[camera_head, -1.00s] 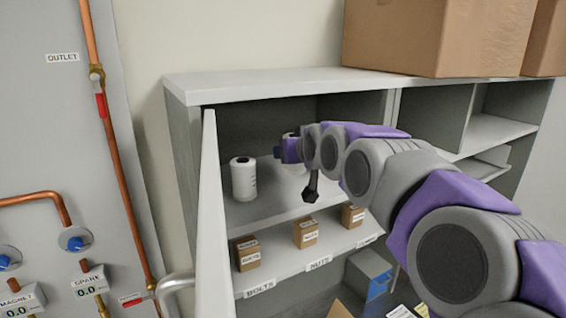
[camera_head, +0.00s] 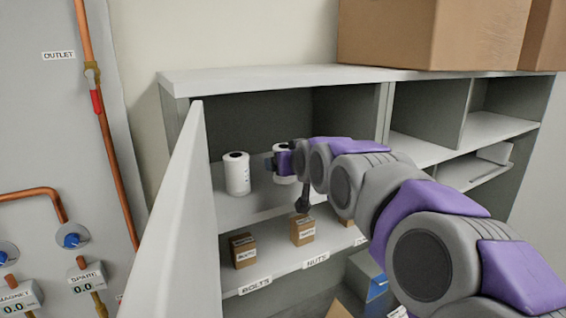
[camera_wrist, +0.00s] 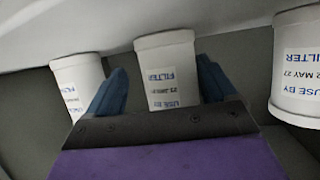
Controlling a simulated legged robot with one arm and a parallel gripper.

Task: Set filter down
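A white filter (camera_wrist: 168,78) with a blue-lettered label stands in the middle of the upside-down wrist view, its base against the pale shelf surface. In the head view this filter (camera_head: 280,151) is partly covered by my gripper (camera_head: 275,163). The two blue fingers of my gripper (camera_wrist: 161,84) are spread either side of it, with a visible gap on the left; they look open. A second filter (camera_head: 237,175) stands to the left in the head view and at the right in the wrist view (camera_wrist: 298,75). A third filter (camera_wrist: 82,82) shows at the wrist view's left.
The filters' shelf (camera_head: 235,208) is inside a grey cabinet with an open door (camera_head: 180,235) on the left. Small cardboard boxes (camera_head: 243,250) stand on the labelled shelf below. Large cartons (camera_head: 430,35) sit on top. My arm hides the shelf's right part.

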